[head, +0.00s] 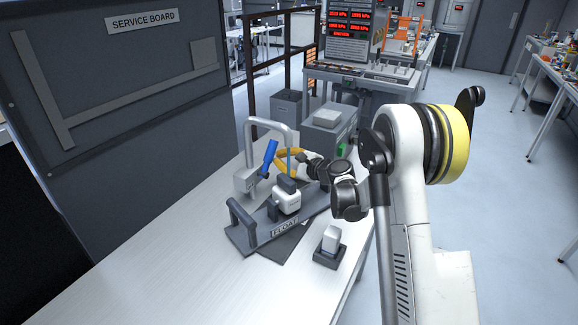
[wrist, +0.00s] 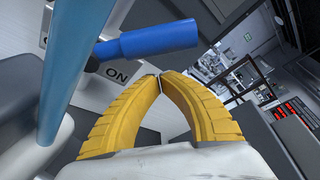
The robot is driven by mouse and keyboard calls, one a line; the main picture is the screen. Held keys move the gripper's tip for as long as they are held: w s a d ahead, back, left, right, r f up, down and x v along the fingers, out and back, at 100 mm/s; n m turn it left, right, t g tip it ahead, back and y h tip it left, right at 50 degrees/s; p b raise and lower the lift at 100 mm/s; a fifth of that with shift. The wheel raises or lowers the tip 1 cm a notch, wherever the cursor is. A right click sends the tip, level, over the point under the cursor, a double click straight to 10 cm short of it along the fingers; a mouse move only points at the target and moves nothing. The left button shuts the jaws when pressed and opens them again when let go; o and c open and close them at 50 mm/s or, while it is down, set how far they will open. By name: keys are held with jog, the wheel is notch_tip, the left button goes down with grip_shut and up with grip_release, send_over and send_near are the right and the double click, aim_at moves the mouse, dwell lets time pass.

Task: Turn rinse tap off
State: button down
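The rinse tap is a grey body (head: 247,181) with a pale arched spout (head: 268,123) and a blue lever handle (head: 268,157). In the wrist view the blue handle (wrist: 150,42) lies across the upper middle, just beyond my fingertips, with an "ON" label (wrist: 117,75) beneath it. A light-blue column, apparently running water (wrist: 78,65), crosses the wrist view at left, close to the camera; it also shows under the spout (head: 289,160). My gripper (wrist: 160,80) has its yellow fingertips together with nothing visible between them. In the head view my gripper (head: 279,160) is right of the handle.
A dark tray labelled "FLOAT" (head: 285,229) with a raised handle and a white-and-grey device (head: 287,199) sits in front of the tap. A small white block on a dark base (head: 331,240) stands nearer right. The bench's front left (head: 165,255) is clear.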

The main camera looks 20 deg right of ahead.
aim_at(268, 159)
jog(key=shift+s+a+r, duration=0.6)
jog(key=shift+s+r, duration=0.05)
jog(key=shift+r, duration=0.1)
jog(key=shift+s+a+r+n, duration=0.2)
jog(key=shift+r+n, duration=0.1)
jog(key=shift+r, duration=0.15)
jog(key=shift+s+a+r+n, duration=0.1)
jog(key=shift+s+r+n, duration=0.05)
jog(key=shift+r+n, duration=0.2)
jog(key=shift+w+b, duration=0.1)
jog(key=shift+b, duration=0.2)
